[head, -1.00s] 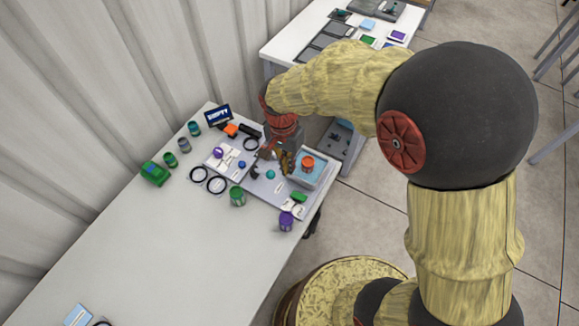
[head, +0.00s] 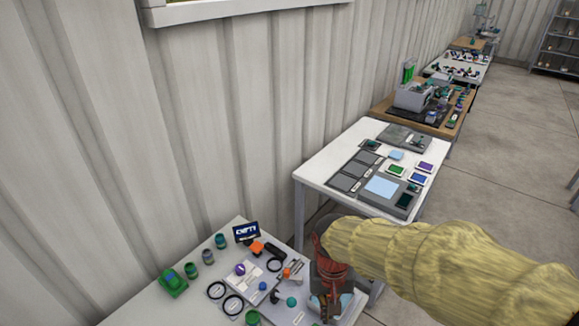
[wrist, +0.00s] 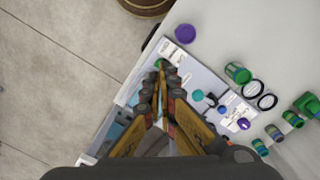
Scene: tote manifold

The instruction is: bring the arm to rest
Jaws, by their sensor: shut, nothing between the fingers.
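My gripper (wrist: 160,72) shows in the wrist view with its fingers together and nothing between them. It points down over the grey board (wrist: 185,68) on the white table. In the head view my arm comes in from the right and my gripper (head: 325,300) hangs over the right part of the table, partly hiding what lies beneath it. I cannot tell its exact height above the board.
A purple jar (wrist: 185,34) stands beside the board. A second white table (head: 320,172) stands behind. Floor is open at right.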

